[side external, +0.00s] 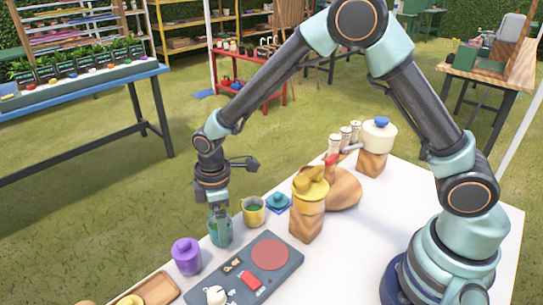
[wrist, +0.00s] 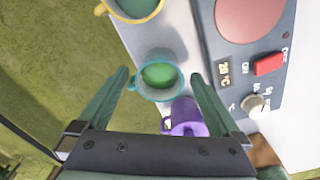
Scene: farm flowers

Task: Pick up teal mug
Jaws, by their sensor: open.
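The teal mug (side external: 221,236) stands near the left edge of the white table, with green showing inside it. In the wrist view the teal mug (wrist: 158,74) lies between the two fingertips, with its handle toward the left finger. My gripper (side external: 218,212) points down over the mug, with the fingertips at about its rim. In the wrist view my gripper (wrist: 160,78) is open and holds nothing. I cannot tell how far down the fingers reach beside the mug.
A yellow mug (side external: 253,211) and a purple mug (side external: 186,256) stand close on either side. The table edge drops to grass.

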